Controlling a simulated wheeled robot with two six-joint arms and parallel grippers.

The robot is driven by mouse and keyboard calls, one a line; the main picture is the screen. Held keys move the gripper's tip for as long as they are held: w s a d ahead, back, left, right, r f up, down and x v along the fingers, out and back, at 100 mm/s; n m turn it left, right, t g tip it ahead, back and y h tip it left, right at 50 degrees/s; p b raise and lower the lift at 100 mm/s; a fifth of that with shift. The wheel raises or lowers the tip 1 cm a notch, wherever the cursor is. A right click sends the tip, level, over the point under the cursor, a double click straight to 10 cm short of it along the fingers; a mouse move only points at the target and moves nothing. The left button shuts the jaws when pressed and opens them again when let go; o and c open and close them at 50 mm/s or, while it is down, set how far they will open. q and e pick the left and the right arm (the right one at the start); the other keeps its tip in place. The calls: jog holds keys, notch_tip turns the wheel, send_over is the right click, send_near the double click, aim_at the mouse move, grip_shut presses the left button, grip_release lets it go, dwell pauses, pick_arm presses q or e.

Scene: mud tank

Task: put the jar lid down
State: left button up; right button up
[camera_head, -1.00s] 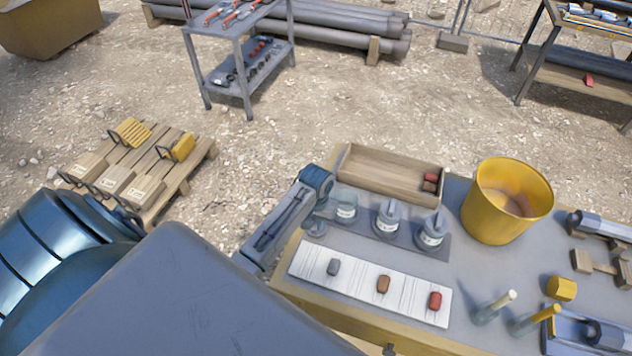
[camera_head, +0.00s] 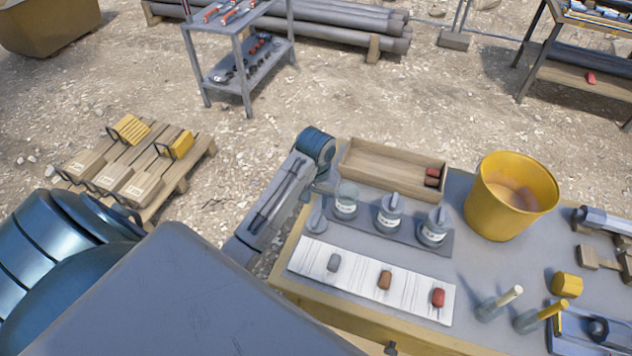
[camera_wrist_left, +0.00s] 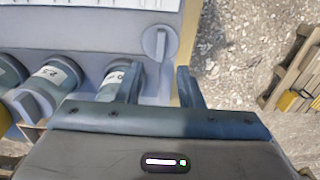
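The grey jar lid (camera_head: 316,217) lies on the table beside the left end of the jar row, its handle upward. It also shows in the left wrist view (camera_wrist_left: 159,42), just beyond my fingertips and apart from them. My left gripper (camera_wrist_left: 160,74) is open, with nothing between its fingers. In the head view my left gripper (camera_head: 323,187) is small and partly merges with the jar behind. The leftmost jar (camera_head: 345,203) has no lid on it. Two more jars, the middle one (camera_head: 389,214) and the right one (camera_head: 434,229), wear lids. My right gripper is not in view.
A wooden tray (camera_head: 385,182) stands behind the jars, and a yellow bucket (camera_head: 490,212) to their right. A white board (camera_head: 310,260) with three coloured pieces lies in front. The table's left edge is close to the lid.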

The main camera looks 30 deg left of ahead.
pick_arm(q)
jog(key=shift+r+p, duration=1.3)
jog(key=shift+r, duration=0.65)
jog(key=shift+f, duration=0.1)
